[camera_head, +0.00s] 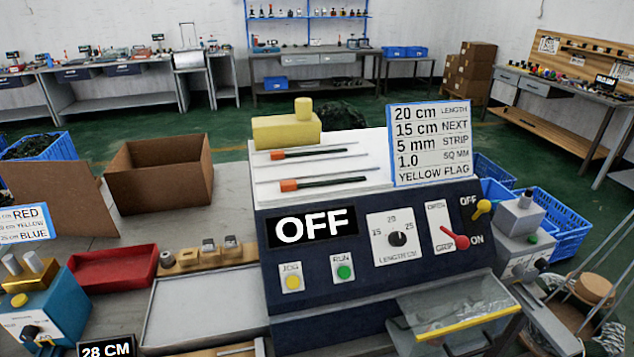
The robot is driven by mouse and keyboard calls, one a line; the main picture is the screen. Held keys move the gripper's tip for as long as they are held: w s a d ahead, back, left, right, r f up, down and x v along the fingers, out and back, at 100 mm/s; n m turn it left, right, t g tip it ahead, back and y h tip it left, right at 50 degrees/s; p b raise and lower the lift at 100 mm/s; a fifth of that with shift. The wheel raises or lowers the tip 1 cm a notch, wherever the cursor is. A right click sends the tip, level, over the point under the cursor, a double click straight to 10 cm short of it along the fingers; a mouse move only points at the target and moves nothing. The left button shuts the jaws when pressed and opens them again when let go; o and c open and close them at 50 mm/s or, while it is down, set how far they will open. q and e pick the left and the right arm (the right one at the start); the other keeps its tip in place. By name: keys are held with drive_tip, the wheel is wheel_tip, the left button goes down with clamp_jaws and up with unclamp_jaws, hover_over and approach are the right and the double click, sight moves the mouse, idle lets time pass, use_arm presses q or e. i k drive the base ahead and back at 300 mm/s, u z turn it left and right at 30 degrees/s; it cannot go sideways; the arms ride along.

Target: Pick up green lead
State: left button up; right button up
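Two thin leads lie on the white top of the dark blue machine (370,270). The far lead (325,152) and the near lead (335,181) each have a dark, possibly dark green, sleeve, an orange block at the left end and pale thin ends. I cannot tell for sure that either is green. Neither of my grippers is in view.
An open cardboard box (160,175), red tray (112,268), grey tray (200,310) and teal device (50,308) are at left. A clear guard (455,312) juts out at the front right.

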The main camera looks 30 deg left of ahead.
sight(288, 185)
drive_tip(key=z, duration=1.7)
drive_tip(key=k, duration=0.6)
drive_tip(key=u, duration=1.4)
